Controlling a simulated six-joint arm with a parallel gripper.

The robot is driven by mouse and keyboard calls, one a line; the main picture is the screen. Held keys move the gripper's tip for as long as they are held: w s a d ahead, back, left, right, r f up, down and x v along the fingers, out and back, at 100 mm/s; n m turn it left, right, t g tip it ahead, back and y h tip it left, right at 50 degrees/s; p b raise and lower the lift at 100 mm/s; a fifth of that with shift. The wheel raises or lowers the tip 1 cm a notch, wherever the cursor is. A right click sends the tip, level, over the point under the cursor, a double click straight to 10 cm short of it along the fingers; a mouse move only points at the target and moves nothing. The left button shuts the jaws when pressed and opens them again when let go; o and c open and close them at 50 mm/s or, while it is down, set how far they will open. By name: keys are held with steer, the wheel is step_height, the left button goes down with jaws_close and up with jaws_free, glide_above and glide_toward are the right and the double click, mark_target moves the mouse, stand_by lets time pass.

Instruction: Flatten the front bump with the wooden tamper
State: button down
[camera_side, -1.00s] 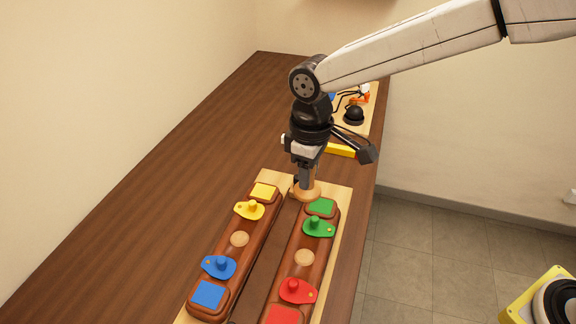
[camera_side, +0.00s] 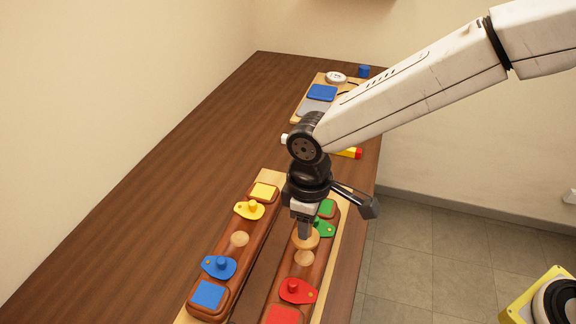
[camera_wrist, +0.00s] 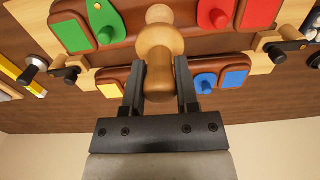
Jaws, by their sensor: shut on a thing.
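My gripper (camera_side: 304,229) is shut on the wooden tamper (camera_side: 306,241), a light, rounded wooden tool with a wide head. In the wrist view the tamper (camera_wrist: 160,55) stands between the two fingers of my gripper (camera_wrist: 160,85). A pale round bump (camera_side: 304,258) lies on the right-hand brown bar, between the green and red pieces. The tamper is beside it in the side view, and whether they touch I cannot tell. In the wrist view the bump (camera_wrist: 158,14) shows just beyond the tamper head. A second pale bump (camera_side: 239,239) lies on the left-hand bar.
Green (camera_side: 321,229), red (camera_side: 297,291), yellow (camera_side: 250,210) and blue (camera_side: 219,267) knobbed pieces sit on the bars, close to the bumps. The table's left side (camera_side: 150,200) is clear.

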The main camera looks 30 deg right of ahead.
steer(key=shift+f, duration=0.1)
steer(key=shift+f, duration=1.8)
steer(key=shift+f, duration=1.05)
stand_by(3.7)
steer(key=shift+r, duration=0.1)
steer(key=shift+r, duration=2.4)
